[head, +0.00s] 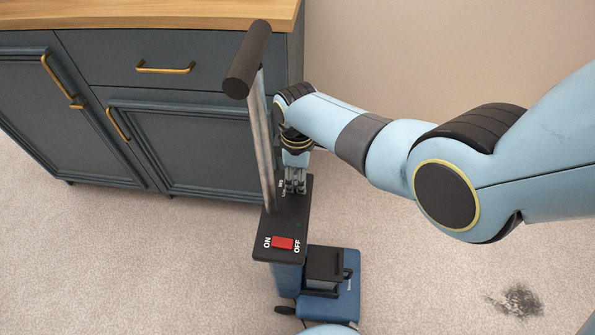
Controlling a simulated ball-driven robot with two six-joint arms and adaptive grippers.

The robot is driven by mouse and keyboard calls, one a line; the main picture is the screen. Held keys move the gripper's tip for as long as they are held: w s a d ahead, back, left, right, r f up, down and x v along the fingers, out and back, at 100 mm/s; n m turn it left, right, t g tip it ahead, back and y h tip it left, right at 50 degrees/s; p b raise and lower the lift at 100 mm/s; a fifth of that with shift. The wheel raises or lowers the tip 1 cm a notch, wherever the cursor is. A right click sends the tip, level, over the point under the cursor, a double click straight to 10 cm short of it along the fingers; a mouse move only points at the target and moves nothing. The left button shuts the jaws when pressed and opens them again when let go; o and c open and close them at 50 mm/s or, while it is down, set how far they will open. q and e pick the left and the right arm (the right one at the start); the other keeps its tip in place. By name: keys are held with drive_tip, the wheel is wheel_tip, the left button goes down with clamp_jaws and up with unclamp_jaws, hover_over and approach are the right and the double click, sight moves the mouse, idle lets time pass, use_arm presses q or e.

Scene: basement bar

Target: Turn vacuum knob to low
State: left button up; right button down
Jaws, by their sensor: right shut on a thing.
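The vacuum (285,215) stands upright on the carpet, with a black top panel, a blue body and a tall grey pole ending in a black handle (247,60). A red switch (283,243) sits at the panel's near end between the words ON and OFF. My right gripper (295,188) points down at the far end of the panel, right of the pole. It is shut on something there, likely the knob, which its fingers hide. Small white marks show beside the fingers, too small to read. The knob's setting cannot be seen. My left gripper is not in view.
A blue-grey cabinet (165,100) with brass handles and a wooden top (130,14) stands close behind the vacuum on the left. A dark dirt patch (516,300) lies on the carpet at lower right. The carpet left of the vacuum is clear.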

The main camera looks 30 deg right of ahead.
drive_tip(key=shift+n+p, duration=0.4)
drive_tip(key=shift+n, duration=0.7)
drive_tip(key=c, duration=0.9)
unclamp_jaws()
drive_tip(key=shift+c, duration=0.2)
drive_tip(key=shift+r, duration=3.75)
